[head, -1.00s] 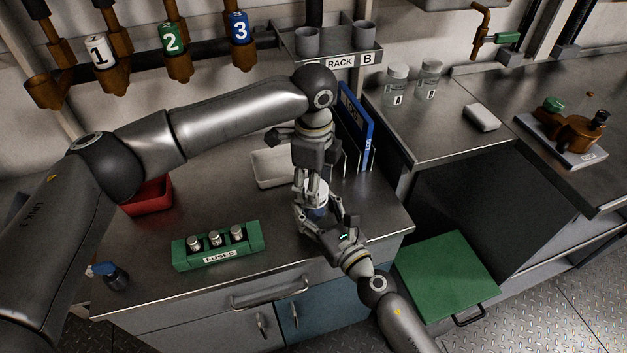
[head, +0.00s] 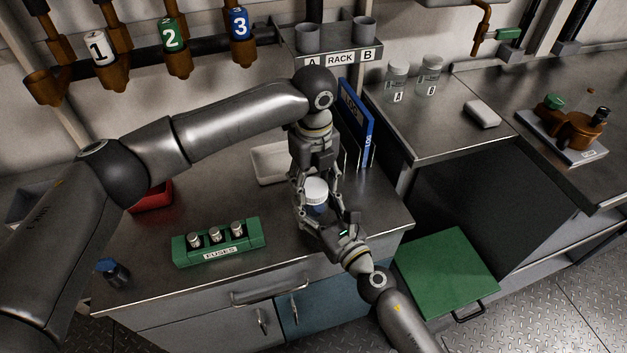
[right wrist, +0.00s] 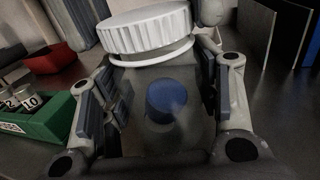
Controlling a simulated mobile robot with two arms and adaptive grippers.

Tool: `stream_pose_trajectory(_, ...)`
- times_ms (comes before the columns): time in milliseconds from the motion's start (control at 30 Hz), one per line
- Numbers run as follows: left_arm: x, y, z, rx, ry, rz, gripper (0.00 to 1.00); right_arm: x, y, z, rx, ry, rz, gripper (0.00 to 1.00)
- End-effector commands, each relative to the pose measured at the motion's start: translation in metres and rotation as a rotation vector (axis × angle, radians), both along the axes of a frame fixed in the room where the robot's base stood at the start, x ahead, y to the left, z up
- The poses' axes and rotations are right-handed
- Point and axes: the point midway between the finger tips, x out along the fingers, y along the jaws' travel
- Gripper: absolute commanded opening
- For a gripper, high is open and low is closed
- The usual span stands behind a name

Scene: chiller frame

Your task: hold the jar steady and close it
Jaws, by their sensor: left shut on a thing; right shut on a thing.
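The jar (right wrist: 140,95) stands upright, with clear walls and something blue showing in it; its blue part also shows in the head view (head: 317,209). A white ribbed lid (head: 315,188) sits at its mouth, also large in the right wrist view (right wrist: 145,30). A thin white ring shows under the lid, and I cannot tell how tightly the lid is seated. My left gripper (head: 318,190) comes down from above and is shut on the lid. My right gripper (head: 327,217) is shut around the jar's body from the front right. Its fingers hide parts of the jar's sides.
A green fuse block (head: 220,249) stands on the bench left of the jar. A white tray (head: 268,165) and a blue log binder (head: 356,122) are close behind the arms. A small blue-capped bottle (head: 113,272) stands near the front left edge.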

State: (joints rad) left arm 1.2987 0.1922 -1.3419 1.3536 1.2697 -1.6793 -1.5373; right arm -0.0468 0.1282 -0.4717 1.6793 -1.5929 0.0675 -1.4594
Motion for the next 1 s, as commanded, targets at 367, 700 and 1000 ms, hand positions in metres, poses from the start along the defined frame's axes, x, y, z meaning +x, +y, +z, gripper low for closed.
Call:
stream_pose_trajectory(367,0.0004,-0.0003,0.0000,0.000,-0.001,-0.676,0.43,0.0000,-0.0005,-0.0008,-0.001,0.002,-0.001,0.00)
stream_pose_trajectory(700,0.0006,-0.0005,-0.0002,0.001,-0.002,-1.205,0.43,-0.0001,-0.0006,-0.0009,-0.001,0.002,-0.001,0.00)
stream_pose_trajectory(1000,0.0008,-0.0004,-0.0001,0.001,-0.003,-1.295,0.43,-0.0001,-0.0006,-0.0010,-0.001,0.002,-0.001,0.00)
